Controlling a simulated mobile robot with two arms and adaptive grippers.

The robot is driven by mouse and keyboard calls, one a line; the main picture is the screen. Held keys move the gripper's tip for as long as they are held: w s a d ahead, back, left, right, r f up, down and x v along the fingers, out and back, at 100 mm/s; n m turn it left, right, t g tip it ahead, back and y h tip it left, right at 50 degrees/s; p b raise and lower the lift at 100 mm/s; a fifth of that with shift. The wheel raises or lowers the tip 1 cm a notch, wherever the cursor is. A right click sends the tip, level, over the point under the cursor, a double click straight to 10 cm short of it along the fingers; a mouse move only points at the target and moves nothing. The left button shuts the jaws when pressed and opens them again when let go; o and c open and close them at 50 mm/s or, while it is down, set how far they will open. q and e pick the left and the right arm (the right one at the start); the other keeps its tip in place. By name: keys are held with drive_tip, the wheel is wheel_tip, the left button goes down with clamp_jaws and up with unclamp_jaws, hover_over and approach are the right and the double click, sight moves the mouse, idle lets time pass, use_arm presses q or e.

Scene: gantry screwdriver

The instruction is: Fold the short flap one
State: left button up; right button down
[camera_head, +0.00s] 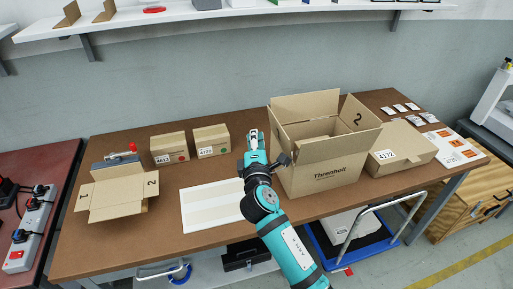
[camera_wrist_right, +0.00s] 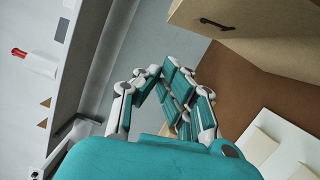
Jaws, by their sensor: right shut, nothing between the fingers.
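A large open cardboard box (camera_head: 325,172) printed "Threnholt" stands right of centre on the brown table (camera_head: 225,176). Its short flap marked 2 (camera_head: 359,113) stands up on the right, and its back flap (camera_head: 305,105) stands up too. A narrow flap (camera_head: 277,125) stands up at its left side; no number on it is legible. My right gripper (camera_head: 254,134) is shut and empty, just left of the box and apart from it. In the wrist view its closed fingers (camera_wrist_right: 180,88) show beside a cardboard surface with a dark mark (camera_wrist_right: 240,28). My left gripper is out of view.
A flatter open box (camera_head: 118,200) with flaps marked 1 and 2 lies at the table's left. Two small closed boxes (camera_head: 169,148) stand at the back. A white mat (camera_head: 210,207) lies in the middle. A closed box marked 4172 (camera_head: 402,150) sits right of the large box.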

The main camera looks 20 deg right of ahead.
sight(281, 132)
drive_tip(key=d, duration=0.1)
drive_tip(key=w+d+p, duration=0.1)
drive_tip(key=d, duration=0.1)
drive_tip(key=w+d, duration=0.1)
drive_tip(key=shift+w+d+r+p, duration=0.1)
drive_tip(key=shift+d+r+p, duration=0.1)
drive_tip(key=shift+r+p, duration=0.15)
drive_tip(key=shift+r, duration=0.1)
drive_tip(key=d+m+p, duration=0.1)
drive_tip(key=d+r+m+p, duration=0.1)
drive_tip(key=p, duration=0.1)
drive_tip(key=d+m+p, duration=0.1)
drive_tip(key=shift+w+d+r+m+g, duration=0.1)
drive_tip(key=shift+d+r+m+g, duration=0.1)
drive_tip(key=shift+r+m+g, duration=0.2)
drive_tip(key=shift+d+f+m+p, duration=0.25)
drive_tip(key=shift+d+m+p, duration=0.1)
drive_tip(key=shift+m, duration=0.05)
